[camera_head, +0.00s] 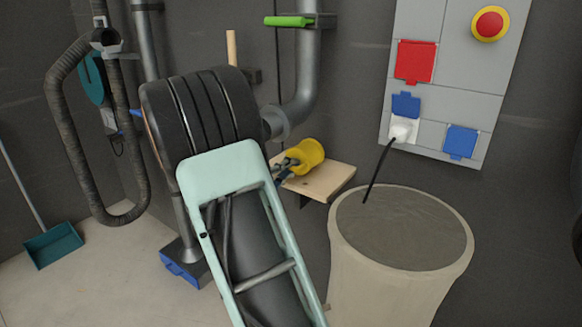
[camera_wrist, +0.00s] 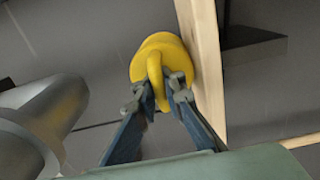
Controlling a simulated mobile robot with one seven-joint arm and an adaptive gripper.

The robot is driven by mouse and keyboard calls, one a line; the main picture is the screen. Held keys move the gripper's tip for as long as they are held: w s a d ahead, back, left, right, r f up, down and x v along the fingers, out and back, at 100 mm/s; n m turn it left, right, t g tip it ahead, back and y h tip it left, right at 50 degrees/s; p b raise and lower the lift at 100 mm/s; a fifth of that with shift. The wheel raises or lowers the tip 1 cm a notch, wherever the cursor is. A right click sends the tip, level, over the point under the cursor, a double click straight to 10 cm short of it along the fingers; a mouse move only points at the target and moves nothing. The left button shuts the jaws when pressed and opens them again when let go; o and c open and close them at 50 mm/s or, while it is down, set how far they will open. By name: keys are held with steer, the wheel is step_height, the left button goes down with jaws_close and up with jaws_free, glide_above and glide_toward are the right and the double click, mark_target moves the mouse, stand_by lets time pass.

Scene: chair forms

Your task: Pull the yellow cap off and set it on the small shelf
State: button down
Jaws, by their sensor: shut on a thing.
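The yellow cap (camera_head: 308,154) is a round cap with a raised grip bar. My gripper (camera_head: 288,164) is shut on that bar. In the wrist view, both fingertips of my gripper (camera_wrist: 160,88) pinch the bar of the cap (camera_wrist: 152,46). The cap is off the pipe and at the small wooden shelf (camera_head: 328,181), over its left back part in the head view. In the wrist view, the cap is right beside the pale shelf board (camera_wrist: 207,75). I cannot tell whether it touches the board. My arm hides part of the shelf's left side.
A grey bent pipe (camera_head: 300,95) with a flanged end is above and left of the shelf. A large pale bin (camera_head: 385,290) stands right of it. A wall panel (camera_head: 455,75) with a plugged black cable is beyond. The shelf's right front is bare.

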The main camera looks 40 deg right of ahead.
steer(key=shift+f, duration=0.1)
stand_by(0.3)
steer(key=c, duration=1.9)
jaws_free()
steer(key=shift+c, duration=0.2)
steer(key=shift+o, duration=1.1)
steer(key=shift+f, duration=0.1)
steer(key=b+v, duration=0.2)
steer(key=v, duration=1)
